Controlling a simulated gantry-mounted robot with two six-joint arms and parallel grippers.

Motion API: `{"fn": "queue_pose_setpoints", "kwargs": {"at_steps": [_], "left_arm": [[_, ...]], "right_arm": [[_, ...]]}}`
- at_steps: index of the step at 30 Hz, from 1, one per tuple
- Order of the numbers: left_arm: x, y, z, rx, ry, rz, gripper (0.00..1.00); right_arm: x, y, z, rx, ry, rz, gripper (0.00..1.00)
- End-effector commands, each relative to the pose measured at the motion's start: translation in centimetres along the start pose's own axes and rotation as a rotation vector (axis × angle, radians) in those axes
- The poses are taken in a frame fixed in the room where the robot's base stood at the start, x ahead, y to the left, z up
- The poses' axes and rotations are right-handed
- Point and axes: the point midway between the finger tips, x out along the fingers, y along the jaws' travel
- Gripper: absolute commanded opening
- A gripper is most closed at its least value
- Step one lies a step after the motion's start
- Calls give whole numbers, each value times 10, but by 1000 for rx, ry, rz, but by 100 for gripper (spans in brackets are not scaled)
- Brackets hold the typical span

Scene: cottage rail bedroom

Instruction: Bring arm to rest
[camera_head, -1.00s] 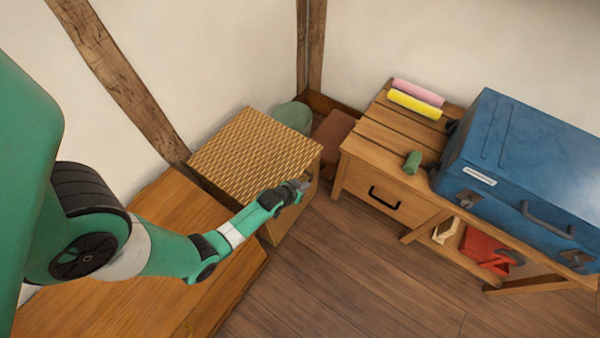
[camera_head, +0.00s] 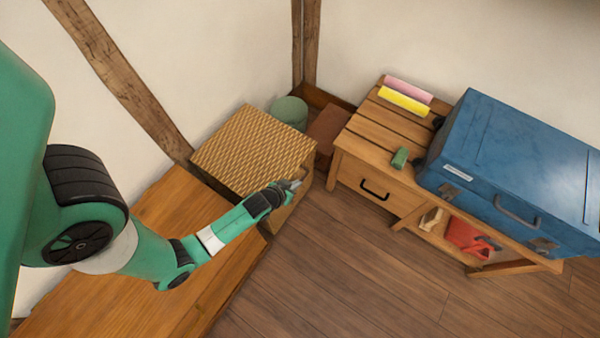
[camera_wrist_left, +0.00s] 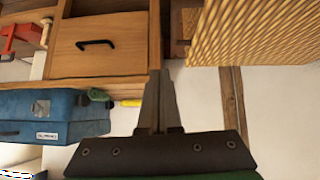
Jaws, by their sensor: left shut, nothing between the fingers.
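My left arm comes in from the left in the head view. Its gripper (camera_head: 293,185) is beside the front right edge of the woven-top box (camera_head: 250,150). In the left wrist view the two fingers of the left gripper (camera_wrist_left: 161,75) are together and empty. The woven surface (camera_wrist_left: 255,30) shows at upper right there. Whether the gripper touches the box cannot be told. My right gripper is not in view.
A wooden bench (camera_head: 160,270) lies under my left arm. Floor (camera_head: 340,270) between is clear.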

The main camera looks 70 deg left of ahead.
Motion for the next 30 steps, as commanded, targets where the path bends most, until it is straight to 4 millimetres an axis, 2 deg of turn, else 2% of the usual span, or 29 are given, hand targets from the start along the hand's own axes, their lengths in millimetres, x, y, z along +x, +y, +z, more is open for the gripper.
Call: {"fn": "queue_pose_setpoints", "kwargs": {"at_steps": [1, 5, 17, 20, 23, 26, 27, 29, 30], "left_arm": [[-9, 2, -2, 4, 1, 2, 0], [-17, 3, -2, 1, 3, 1, 0], [-17, 4, -1, 1, 4, 2, 0], [-15, 15, -10, 16, 19, 23, 0], [-10, 40, -48, 33, 83, 69, 0], [-13, 80, -113, 43, 200, 139, 0], [-18, 99, -144, 41, 256, 173, 0], [-32, 127, -189, 35, 339, 226, 0], [-44, 145, -218, 29, 394, 262, 0]], "right_arm": [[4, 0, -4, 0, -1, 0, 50], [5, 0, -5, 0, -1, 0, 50], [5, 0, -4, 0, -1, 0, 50], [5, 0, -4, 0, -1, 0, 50], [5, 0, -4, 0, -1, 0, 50], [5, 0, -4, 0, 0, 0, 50], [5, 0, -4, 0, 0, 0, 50], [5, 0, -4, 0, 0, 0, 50], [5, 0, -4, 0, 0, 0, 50]]}}
